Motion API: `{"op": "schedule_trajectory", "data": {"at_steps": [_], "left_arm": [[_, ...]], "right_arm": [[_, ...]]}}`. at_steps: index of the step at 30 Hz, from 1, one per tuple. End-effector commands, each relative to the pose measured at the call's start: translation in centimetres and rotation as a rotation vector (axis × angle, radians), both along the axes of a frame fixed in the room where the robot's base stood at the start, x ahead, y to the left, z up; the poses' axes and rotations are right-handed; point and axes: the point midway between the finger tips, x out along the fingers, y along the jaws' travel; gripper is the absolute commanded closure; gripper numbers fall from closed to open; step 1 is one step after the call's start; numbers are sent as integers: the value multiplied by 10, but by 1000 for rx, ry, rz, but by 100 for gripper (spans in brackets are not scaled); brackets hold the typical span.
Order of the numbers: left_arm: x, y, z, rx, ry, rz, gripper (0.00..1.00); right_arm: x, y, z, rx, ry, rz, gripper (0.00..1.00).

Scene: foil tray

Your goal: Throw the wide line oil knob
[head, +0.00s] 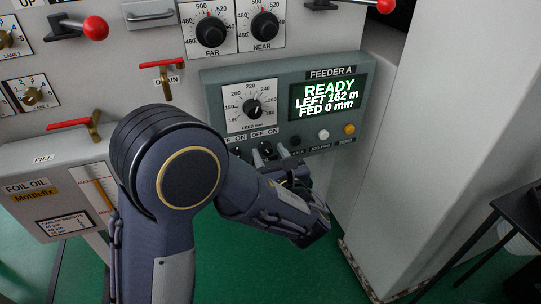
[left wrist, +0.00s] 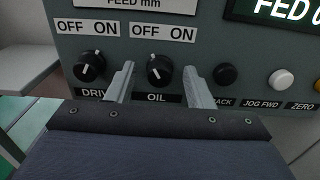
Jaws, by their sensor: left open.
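The oil knob (left wrist: 159,70) is a round black knob with a white pointer line, under an OFF ON plate and above the label OIL. Its pointer leans up and left, toward OFF. In the head view the oil knob (head: 267,150) shows just above my left arm. My left gripper (left wrist: 160,72) is open, with one finger on each side of the knob. I cannot tell whether the fingers touch it. My right gripper is not in view.
The similar drive knob (left wrist: 89,66) is just left of the left finger. A black button (left wrist: 225,75), a white button (left wrist: 281,80) and a yellow button (head: 349,129) are to the right. The feeder display (head: 327,97) reads READY. A red-handled drain lever (head: 162,65) is up left.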

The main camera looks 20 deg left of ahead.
Motion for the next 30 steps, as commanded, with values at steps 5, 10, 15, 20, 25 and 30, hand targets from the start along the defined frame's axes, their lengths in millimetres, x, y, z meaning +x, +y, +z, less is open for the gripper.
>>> {"op": "schedule_trajectory", "data": {"at_steps": [5, 10, 15, 20, 25, 30], "left_arm": [[0, 0, 0, 0, 0, 0, 71], [0, 0, 0, 0, 0, 0, 93], [0, 0, 0, 4, 3, 0, 96], [0, 0, 2, 33, 24, 0, 96], [0, -1, 5, 107, 74, -1, 96], [0, -2, 7, 222, 151, -2, 96]], "right_arm": [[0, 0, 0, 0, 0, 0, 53], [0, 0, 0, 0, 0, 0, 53], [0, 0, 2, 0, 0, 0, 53], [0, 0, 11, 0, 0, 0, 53], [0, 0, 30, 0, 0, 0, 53], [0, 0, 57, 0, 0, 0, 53]]}}
